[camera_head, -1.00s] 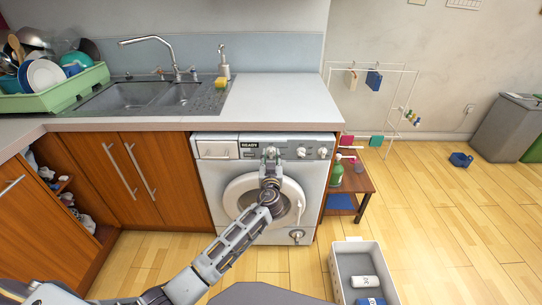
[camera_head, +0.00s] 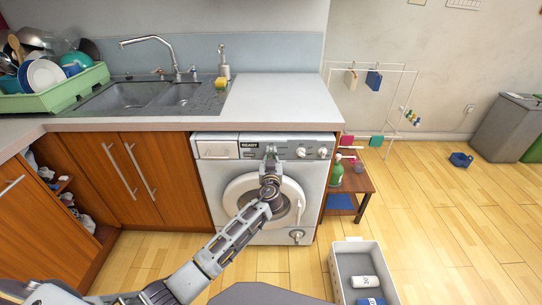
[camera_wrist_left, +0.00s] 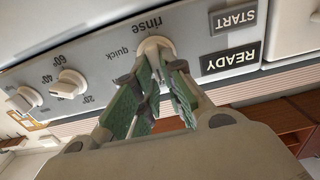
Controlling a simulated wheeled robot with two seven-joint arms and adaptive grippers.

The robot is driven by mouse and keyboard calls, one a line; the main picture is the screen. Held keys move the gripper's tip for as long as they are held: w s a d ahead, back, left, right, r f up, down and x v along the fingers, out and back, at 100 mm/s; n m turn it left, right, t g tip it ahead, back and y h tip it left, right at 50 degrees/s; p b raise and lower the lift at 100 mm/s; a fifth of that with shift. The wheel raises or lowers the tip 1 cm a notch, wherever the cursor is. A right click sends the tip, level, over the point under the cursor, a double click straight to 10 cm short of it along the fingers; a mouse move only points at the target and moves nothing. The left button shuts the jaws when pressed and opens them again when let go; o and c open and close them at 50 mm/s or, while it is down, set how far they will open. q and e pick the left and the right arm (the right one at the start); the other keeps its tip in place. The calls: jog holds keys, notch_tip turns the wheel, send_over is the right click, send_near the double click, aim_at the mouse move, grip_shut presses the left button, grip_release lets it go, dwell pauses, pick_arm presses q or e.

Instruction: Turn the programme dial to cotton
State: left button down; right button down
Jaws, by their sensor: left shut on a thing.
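The white washing machine (camera_head: 226,185) stands under the counter, with a control panel along its top. My left gripper (camera_head: 271,150) is at the panel, in front of the programme dial. In the left wrist view, which shows the panel upside down, my left gripper (camera_wrist_left: 160,62) is shut on the round pale programme dial (camera_wrist_left: 154,45). The words "rinse" and "quick" are readable beside it. The word cotton is not visible, and the fingers hide part of the dial and its surroundings. My right gripper is not in view.
Two more knobs (camera_head: 301,152) sit right of the programme dial; one has temperature marks (camera_wrist_left: 68,84) in the wrist view. The display (camera_head: 249,145) reads READY, beside a START button (camera_wrist_left: 234,18). A small shelf (camera_head: 352,182) with bottles stands right of the machine. A grey-white bin (camera_head: 340,262) is on the floor.

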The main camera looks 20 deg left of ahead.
pick_arm(q)
jog(key=shift+m, duration=0.3)
jog(key=m, duration=0.7)
jog(key=d+m+b, duration=0.1)
jog(key=m, duration=0.3)
jog(key=shift+w+d+f, duration=0.1)
jog(key=shift+w+f, duration=0.05)
jog(key=shift+f, duration=0.2)
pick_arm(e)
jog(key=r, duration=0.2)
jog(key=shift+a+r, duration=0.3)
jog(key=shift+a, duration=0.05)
pick_arm(q)
jog(key=c, duration=1.7)
grip_release()
jog(key=shift+o, duration=1)
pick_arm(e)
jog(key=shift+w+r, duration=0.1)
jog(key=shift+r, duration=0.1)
